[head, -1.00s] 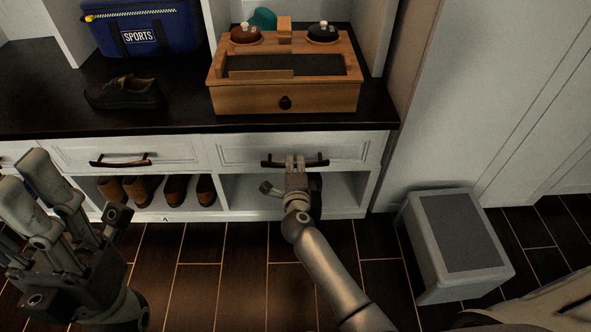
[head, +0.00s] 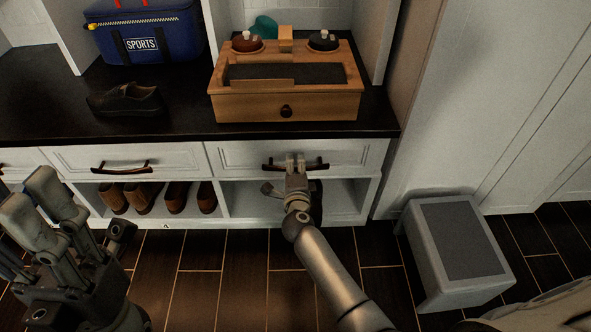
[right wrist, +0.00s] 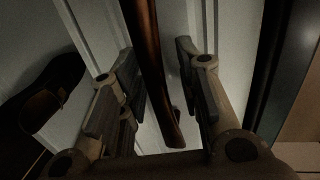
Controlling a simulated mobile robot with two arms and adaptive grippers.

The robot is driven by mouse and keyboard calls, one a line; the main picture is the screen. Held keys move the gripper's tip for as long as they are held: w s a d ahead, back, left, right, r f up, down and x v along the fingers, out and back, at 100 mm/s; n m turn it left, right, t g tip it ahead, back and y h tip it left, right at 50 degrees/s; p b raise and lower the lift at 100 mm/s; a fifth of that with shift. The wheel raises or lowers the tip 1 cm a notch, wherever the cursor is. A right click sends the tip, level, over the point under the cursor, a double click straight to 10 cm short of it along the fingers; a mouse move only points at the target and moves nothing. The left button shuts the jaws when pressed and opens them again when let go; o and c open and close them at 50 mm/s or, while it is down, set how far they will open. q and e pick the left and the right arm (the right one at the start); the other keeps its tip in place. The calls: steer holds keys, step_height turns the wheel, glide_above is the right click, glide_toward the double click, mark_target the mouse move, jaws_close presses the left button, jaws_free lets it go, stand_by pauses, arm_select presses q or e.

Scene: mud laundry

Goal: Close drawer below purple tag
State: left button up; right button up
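No purple tag shows in these views. The right white drawer (head: 235,158) is under the dark counter and has a dark bar handle (head: 317,164). I cannot tell how far this drawer stands out. My right gripper (head: 295,160) is at the middle of that handle. In the right wrist view the handle (right wrist: 152,75) runs between its two parted fingers (right wrist: 160,85), with gaps visible beside it. Another white drawer (head: 75,158) with a similar handle is to the left. My left gripper (head: 28,192) is at lower left, away from the drawers; its finger gap is unclear.
Below the drawers are open cubbies with brown shoes (head: 177,195). A wooden box (head: 235,108), a dark shoe (head: 130,102) and a blue sports bag (head: 175,40) sit on the counter (head: 45,115). A grey stool (head: 425,260) stands at right. Floor in front is clear.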

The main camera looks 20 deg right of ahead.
steer(key=v, duration=1.2)
